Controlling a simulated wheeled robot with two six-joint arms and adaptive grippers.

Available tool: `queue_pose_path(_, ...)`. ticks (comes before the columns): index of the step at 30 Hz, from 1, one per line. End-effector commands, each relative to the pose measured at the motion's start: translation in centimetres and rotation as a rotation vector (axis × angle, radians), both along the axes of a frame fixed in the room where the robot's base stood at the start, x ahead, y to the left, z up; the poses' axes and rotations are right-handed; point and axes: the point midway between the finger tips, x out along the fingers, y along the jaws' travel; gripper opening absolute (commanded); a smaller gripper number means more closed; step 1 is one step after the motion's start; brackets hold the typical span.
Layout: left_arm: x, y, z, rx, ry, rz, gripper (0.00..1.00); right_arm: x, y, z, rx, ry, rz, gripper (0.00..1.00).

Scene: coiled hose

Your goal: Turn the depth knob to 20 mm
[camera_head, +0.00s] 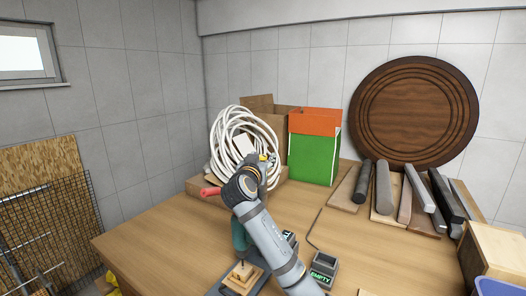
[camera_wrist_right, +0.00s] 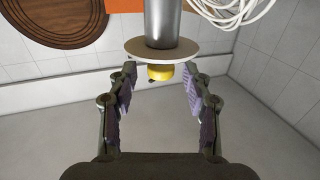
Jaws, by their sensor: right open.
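A teal machine (camera_head: 240,236) stands at the front of the bench, largely hidden behind my right arm. A red handle (camera_head: 210,191) sticks out left of the arm. My right gripper (camera_head: 264,160) is raised in front of the coiled hose. In the right wrist view its jaws (camera_wrist_right: 160,78) are open, with a yellow knob-like part (camera_wrist_right: 159,73) showing between the fingertips, apparently untouched. Behind it are a tan disc (camera_wrist_right: 161,50) and a grey cylinder (camera_wrist_right: 163,22). I cannot tell whether the yellow part is the depth knob. No depth scale is readable. My left gripper is not in view.
A white coiled hose (camera_head: 228,132), a green and orange box (camera_head: 313,157) and several bars (camera_head: 383,188) stand behind. A small box marked EMPTY (camera_head: 323,268) lies right of the arm. The bench (camera_head: 150,233) is clear at left.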

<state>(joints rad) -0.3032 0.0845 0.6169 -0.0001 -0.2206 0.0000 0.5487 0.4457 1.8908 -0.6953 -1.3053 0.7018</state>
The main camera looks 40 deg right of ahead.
Motion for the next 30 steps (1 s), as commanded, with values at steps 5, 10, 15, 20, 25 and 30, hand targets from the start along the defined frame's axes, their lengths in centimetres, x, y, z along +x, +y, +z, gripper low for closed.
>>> queue_pose_path(5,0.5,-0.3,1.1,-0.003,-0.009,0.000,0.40,1.1,-1.6,0.1,0.000,0.002,0.000,0.50)
queue_pose_path(10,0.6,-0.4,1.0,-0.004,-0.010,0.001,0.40,1.3,-1.9,-0.1,0.001,0.000,0.001,0.50)
queue_pose_path(15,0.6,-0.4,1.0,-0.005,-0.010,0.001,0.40,1.3,-1.8,-0.1,0.001,0.000,0.001,0.45)
queue_pose_path(20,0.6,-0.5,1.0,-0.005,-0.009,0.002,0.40,1.3,-1.8,-0.1,0.001,0.001,0.001,0.23)
queue_pose_path(25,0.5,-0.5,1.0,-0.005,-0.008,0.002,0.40,1.3,-1.8,-0.1,0.001,0.001,0.001,0.00)
queue_pose_path(30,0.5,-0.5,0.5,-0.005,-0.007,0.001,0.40,1.3,-1.9,-0.3,-0.002,0.000,0.016,0.00)
